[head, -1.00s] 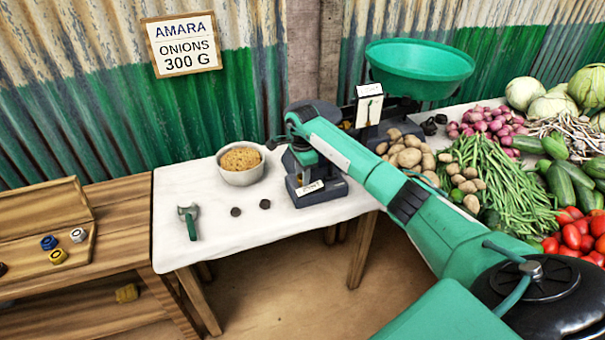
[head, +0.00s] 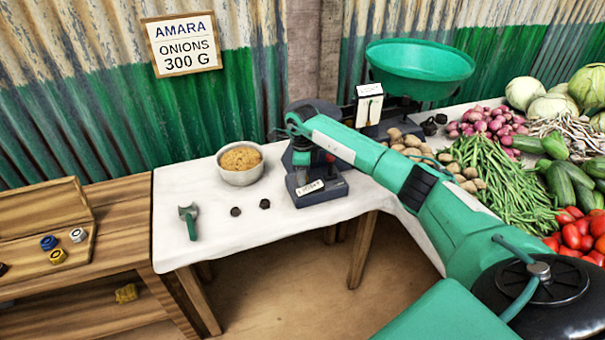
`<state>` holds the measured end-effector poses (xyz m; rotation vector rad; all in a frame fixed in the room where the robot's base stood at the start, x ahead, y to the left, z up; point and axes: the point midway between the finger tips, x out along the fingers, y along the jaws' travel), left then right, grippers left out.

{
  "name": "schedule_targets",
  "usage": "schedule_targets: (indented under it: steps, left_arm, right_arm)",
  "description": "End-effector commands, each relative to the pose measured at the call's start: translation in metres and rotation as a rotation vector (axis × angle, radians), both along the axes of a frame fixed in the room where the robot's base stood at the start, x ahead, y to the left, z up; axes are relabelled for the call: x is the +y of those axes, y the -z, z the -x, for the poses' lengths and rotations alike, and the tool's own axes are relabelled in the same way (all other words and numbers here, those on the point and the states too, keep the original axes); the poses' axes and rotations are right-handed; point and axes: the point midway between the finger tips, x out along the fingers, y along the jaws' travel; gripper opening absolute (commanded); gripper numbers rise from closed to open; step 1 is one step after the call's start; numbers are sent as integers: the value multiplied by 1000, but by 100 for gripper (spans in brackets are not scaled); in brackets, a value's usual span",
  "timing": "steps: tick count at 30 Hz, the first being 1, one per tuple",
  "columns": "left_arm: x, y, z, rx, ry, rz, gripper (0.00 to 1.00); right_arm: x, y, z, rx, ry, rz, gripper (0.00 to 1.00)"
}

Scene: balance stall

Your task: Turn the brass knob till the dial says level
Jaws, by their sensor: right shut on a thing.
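The balance (head: 392,128) stands at the back of the white-topped table with a green pan (head: 420,62). Its white dial plate (head: 369,91) faces me, but the lettering is too small to read surely. My right arm reaches in from the lower right. My right gripper (head: 302,162) points down over a dark blue-grey box (head: 322,190) with a small white label, left of the balance. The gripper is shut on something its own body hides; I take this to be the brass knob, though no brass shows. My left gripper is not in view.
Potatoes, onions, beans and tomatoes crowd the right side. A wooden bench (head: 110,250) with a weight box stands at left.

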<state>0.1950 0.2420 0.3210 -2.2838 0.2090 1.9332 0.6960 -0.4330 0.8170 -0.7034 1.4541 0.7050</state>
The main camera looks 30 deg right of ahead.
Motion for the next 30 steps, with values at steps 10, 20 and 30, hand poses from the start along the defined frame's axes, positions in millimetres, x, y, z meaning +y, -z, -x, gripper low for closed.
schedule_targets:
  steps: [10, 20, 30]
  left_arm:
    - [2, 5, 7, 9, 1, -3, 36]
    - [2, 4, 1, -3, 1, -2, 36]
    - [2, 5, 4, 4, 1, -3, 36]
  right_arm:
    - [0, -1, -1, -2, 190, 1, 11]
    - [-1, -1, 0, -1, 244, 1, 11]
    - [-1, -1, 0, -2, 245, 1, 38]
